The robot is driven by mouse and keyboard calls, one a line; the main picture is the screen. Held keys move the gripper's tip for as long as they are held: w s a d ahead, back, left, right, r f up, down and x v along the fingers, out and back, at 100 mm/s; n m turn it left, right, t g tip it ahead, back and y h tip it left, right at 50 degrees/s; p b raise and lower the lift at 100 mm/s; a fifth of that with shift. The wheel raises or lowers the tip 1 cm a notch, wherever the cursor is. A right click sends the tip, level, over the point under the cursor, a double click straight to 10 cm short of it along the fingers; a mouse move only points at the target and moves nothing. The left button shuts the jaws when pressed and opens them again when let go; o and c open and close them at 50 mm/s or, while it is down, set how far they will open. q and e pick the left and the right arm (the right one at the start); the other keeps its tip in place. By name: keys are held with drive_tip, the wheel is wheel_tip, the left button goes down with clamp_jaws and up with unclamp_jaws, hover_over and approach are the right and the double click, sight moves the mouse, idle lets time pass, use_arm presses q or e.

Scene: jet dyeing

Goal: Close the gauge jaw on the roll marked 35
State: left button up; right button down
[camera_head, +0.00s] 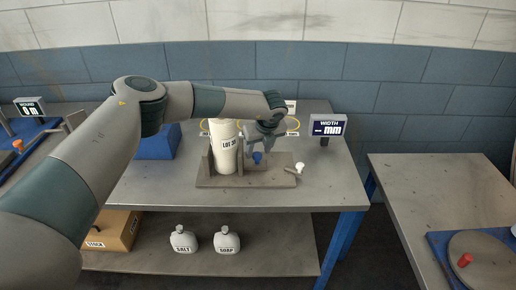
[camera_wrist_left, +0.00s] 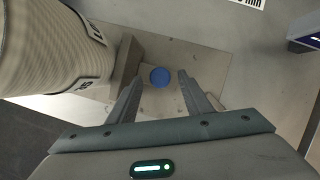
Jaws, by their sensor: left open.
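A cream fabric roll (camera_head: 225,150) stands upright in a grey gauge stand (camera_head: 246,180) on the middle table; its label reads LOT and a number I cannot read fully. The roll also fills the upper left of the left wrist view (camera_wrist_left: 55,45). A blue round knob (camera_head: 257,157) sits just right of the roll, and in the left wrist view the knob (camera_wrist_left: 160,76) lies ahead of my fingertips. My left gripper (camera_head: 262,143) is open above the knob, its fingers (camera_wrist_left: 160,84) either side of it in the wrist view. My right gripper is not in view.
A WIDTH display (camera_head: 328,125) showing "-- mm" stands right of the stand. A small white-topped handle (camera_head: 299,168) is at the stand's right end. A blue bin (camera_head: 156,145) is at left. SALT (camera_head: 183,240) and SOAP (camera_head: 227,240) jugs are on the lower shelf.

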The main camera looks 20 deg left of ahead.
use_arm(q)
drive_tip(key=shift+x, duration=0.85)
drive_tip(key=c, duration=1)
drive_tip(key=shift+o, duration=0.2)
drive_tip(key=shift+a+f+b, duration=0.1)
drive_tip(key=shift+f+b, duration=0.05)
drive_tip(key=shift+b, duration=0.4)
drive_tip(key=shift+a+b, duration=0.1)
drive_tip(key=shift+b, duration=0.35)
drive_tip(key=shift+s, duration=0.1)
drive_tip(key=o, duration=1)
drive_tip(key=shift+a, duration=0.1)
drive_tip(key=shift+c, duration=0.2)
